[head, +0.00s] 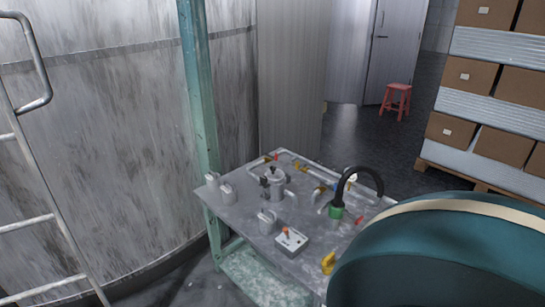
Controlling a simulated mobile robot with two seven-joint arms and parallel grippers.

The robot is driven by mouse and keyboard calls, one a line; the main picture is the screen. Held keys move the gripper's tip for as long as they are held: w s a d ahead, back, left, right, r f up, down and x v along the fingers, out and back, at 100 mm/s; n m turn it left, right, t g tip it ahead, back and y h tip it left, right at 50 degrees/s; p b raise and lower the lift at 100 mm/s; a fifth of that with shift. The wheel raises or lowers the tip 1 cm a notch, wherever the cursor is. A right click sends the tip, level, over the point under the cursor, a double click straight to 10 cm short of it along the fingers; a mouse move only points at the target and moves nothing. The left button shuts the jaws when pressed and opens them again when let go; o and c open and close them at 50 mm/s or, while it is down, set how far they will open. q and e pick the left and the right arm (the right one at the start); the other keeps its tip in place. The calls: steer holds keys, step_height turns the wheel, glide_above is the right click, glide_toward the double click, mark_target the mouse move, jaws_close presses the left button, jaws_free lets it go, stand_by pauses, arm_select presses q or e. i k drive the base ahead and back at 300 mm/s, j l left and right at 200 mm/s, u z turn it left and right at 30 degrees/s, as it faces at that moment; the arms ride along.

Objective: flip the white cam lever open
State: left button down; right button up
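A small white part (353,178) shows behind a curved black hose (377,180) near the bench's right side. It may be the white cam lever, but it is too small to tell, and I cannot tell its position. Neither of my grippers is in view.
A grey pot-like fitting (274,184), white containers (228,194), a box with an orange knob (291,241) and a yellow part (328,263) crowd the bench. A teal post (201,90) rises behind its left end. Stacked cartons (470,76) stand at right.

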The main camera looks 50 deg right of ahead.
mark_target(324, 208)
steer(key=i+l+u, duration=0.1)
steer(key=i+u, duration=0.2)
steer(key=i, duration=1)
steer(key=u, duration=7.65)
steer(key=i+u, duration=0.15)
steer(key=u, duration=0.2)
steer(key=i, duration=0.85)
